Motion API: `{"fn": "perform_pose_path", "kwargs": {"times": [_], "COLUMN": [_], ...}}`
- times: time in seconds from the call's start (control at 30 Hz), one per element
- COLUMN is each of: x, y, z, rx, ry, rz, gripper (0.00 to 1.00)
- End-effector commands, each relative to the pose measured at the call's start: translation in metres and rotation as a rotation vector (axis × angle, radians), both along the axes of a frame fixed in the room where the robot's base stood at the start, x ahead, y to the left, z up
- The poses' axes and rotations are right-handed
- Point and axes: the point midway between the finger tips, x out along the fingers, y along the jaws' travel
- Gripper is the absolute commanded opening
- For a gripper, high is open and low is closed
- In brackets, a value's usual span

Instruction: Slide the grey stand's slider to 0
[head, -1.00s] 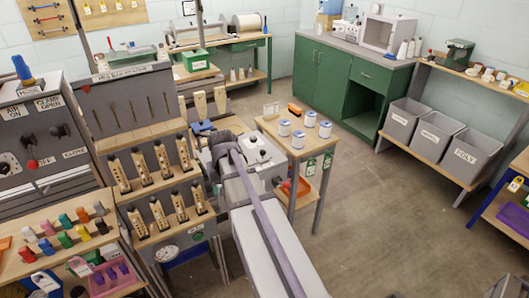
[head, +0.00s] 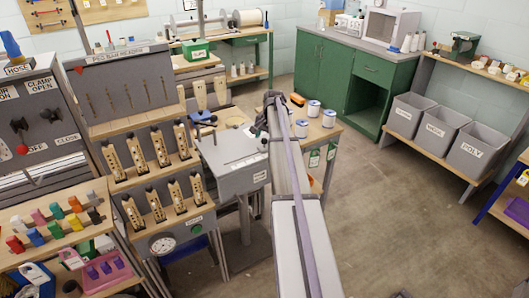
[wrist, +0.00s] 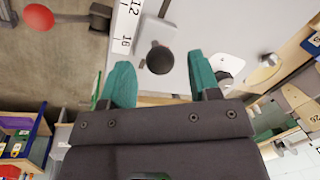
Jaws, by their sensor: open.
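In the wrist view, a pale grey panel (wrist: 185,35) carries a white scale strip (wrist: 126,30) with 12 and 16 readable. A round black knob (wrist: 159,59) sticks up from it beside the 16 end, and the 0 mark is not visible. My gripper (wrist: 162,82) is open, with its teal fingers apart and the knob in line with the gap, beyond the fingertips. Contact is not visible. In the head view, a grey stand (head: 228,178) with a sloped top is left of my arm; my fingertips are not clear there.
A red ball knob (wrist: 38,17) is at the wrist view's upper left. In the head view, the peg rack (head: 125,90) is left of the stand, and white-and-blue spools (head: 314,108) sit on a small table behind my arm. Open floor (head: 385,220) lies to the right.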

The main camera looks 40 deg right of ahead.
Motion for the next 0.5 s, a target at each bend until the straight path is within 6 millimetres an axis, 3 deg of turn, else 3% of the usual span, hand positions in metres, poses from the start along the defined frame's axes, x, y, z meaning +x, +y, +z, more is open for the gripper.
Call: {"fn": "perform_pose_path", "kwargs": {"times": [0.03, 0.1, 0.37, 0.5], "x": [0.0020, 0.0037, 0.0045, 0.0045], "y": [0.0009, 0.0018, 0.0025, 0.0025], "z": [-0.0197, -0.0255, -0.0236, -0.0236], "rx": [0.000, 0.000, 0.000, 0.000], "ry": [0.000, 0.000, 0.000, 0.000], "rz": [0.001, 0.001, 0.001, 0.001], "gripper": [0.56, 0.56, 0.56, 0.46]}}
